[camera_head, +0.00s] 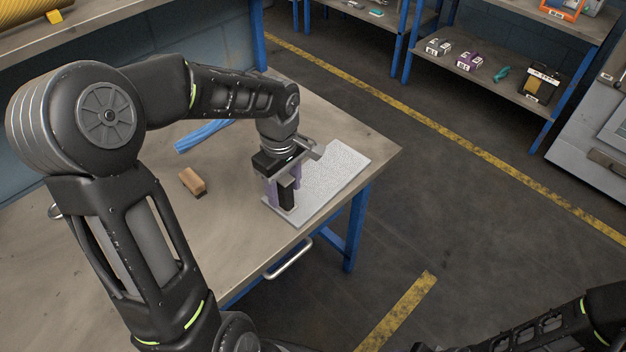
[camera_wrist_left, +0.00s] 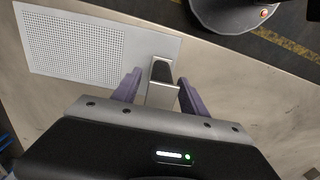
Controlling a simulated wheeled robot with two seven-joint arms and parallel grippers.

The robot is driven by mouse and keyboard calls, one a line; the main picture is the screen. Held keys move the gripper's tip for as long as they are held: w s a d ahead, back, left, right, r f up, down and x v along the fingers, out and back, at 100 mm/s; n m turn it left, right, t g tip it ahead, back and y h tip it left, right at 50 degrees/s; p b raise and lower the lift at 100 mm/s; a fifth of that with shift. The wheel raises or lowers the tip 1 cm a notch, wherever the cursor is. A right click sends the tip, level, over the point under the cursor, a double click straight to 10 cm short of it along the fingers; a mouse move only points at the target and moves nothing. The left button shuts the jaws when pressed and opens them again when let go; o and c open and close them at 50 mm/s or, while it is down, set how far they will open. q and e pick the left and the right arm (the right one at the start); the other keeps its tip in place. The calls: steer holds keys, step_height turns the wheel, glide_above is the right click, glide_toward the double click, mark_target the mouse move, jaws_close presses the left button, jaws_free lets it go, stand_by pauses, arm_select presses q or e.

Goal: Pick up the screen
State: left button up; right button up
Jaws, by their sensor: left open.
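The screen is a flat, light grey perforated plate (camera_head: 335,170) lying on the workbench near its right corner. In the left wrist view the screen (camera_wrist_left: 75,45) shows its hole pattern, a plain margin and a block-like handle (camera_wrist_left: 162,75) at one end. My left gripper (camera_head: 282,195) is over the near end of the screen, pointing down. In the left wrist view its purple fingers (camera_wrist_left: 160,92) are open, one on each side of the handle, with the handle between them. Whether they touch it is unclear. My right gripper is not visible; only part of that arm shows at bottom right.
A metal rail (camera_head: 290,260) juts from the bench's front edge. Shelves with boxes (camera_head: 468,61) stand across the floor.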

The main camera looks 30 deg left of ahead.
arm_select(q)
step_height(320, 180, down, 2)
steer(key=shift+f, duration=0.25)
steer(key=shift+c, duration=0.3)
jaws_close()
stand_by(0.5)
stand_by(0.3)
